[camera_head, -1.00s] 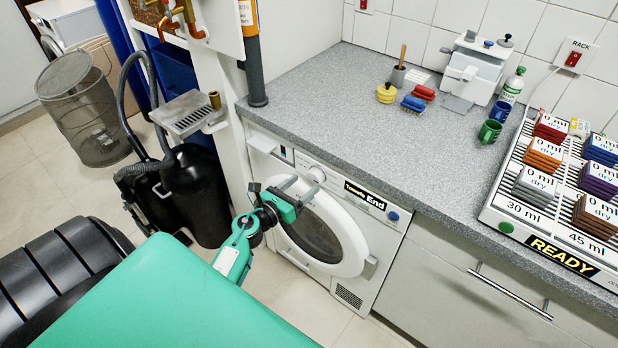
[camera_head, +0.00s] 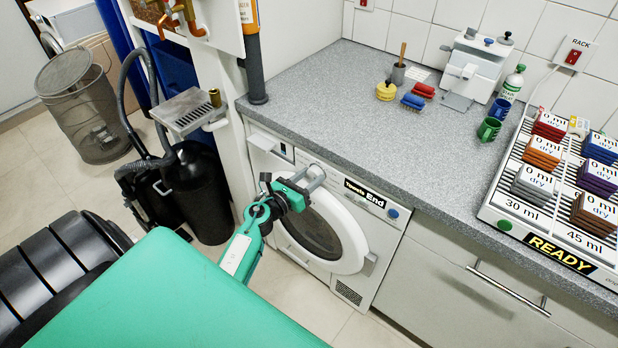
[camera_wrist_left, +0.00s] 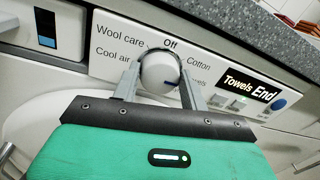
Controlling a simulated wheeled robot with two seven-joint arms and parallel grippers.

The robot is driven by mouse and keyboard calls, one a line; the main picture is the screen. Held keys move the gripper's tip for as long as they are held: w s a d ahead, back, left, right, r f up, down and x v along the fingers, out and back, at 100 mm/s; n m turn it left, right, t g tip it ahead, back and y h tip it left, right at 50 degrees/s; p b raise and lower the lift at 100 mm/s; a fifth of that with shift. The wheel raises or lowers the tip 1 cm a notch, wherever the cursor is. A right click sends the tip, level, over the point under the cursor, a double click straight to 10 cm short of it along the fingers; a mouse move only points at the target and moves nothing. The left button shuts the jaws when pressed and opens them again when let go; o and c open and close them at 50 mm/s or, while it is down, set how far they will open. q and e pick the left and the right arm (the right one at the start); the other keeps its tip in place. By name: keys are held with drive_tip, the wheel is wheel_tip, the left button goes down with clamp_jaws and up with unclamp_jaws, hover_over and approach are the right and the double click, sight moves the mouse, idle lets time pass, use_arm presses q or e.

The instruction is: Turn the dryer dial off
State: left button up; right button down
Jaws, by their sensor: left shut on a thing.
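The dryer (camera_head: 350,277), a white front-loader with a round door, stands under the grey counter. Its white round dial (camera_wrist_left: 158,70) shows in the left wrist view, with Off above it, Wool care and Cool air to its left, Cotton and Towels to its right. The dial's dark mark points to the lower right, toward Towels. The display (camera_wrist_left: 252,88) reads "Towels End". My left gripper (camera_head: 312,180) is shut on the dial, one finger on each side. In the head view the gripper hides most of the dial. My right gripper is not in view.
A blue button (camera_wrist_left: 279,104) sits right of the display. The counter (camera_head: 330,120) juts just above the panel. A drying rack (camera_head: 520,225) with coloured blocks stands on the counter at right. A black canister (camera_head: 200,195) and mesh bin (camera_head: 85,105) stand at left.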

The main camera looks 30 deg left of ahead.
use_arm(q)
drive_tip(key=shift+n, duration=0.3)
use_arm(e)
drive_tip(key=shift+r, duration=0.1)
use_arm(q)
drive_tip(key=n, duration=0.3)
drive_tip(key=shift+n, duration=0.3)
drive_tip(key=n+p, duration=0.1)
drive_tip(key=n, duration=0.2)
drive_tip(key=shift+a+n, duration=0.1)
drive_tip(key=shift+n, duration=0.3)
drive_tip(key=shift+f+n+t, duration=0.1)
drive_tip(key=shift+n+t, duration=0.2)
drive_tip(key=shift+n, duration=0.6)
drive_tip(key=shift+n+y, duration=0.3)
drive_tip(key=shift+n, duration=0.7)
drive_tip(key=n+p, duration=0.1)
drive_tip(key=n, duration=0.5)
drive_tip(key=shift+f+p, duration=0.1)
drive_tip(key=shift+p, duration=0.25)
drive_tip(key=shift+n+y, duration=0.3)
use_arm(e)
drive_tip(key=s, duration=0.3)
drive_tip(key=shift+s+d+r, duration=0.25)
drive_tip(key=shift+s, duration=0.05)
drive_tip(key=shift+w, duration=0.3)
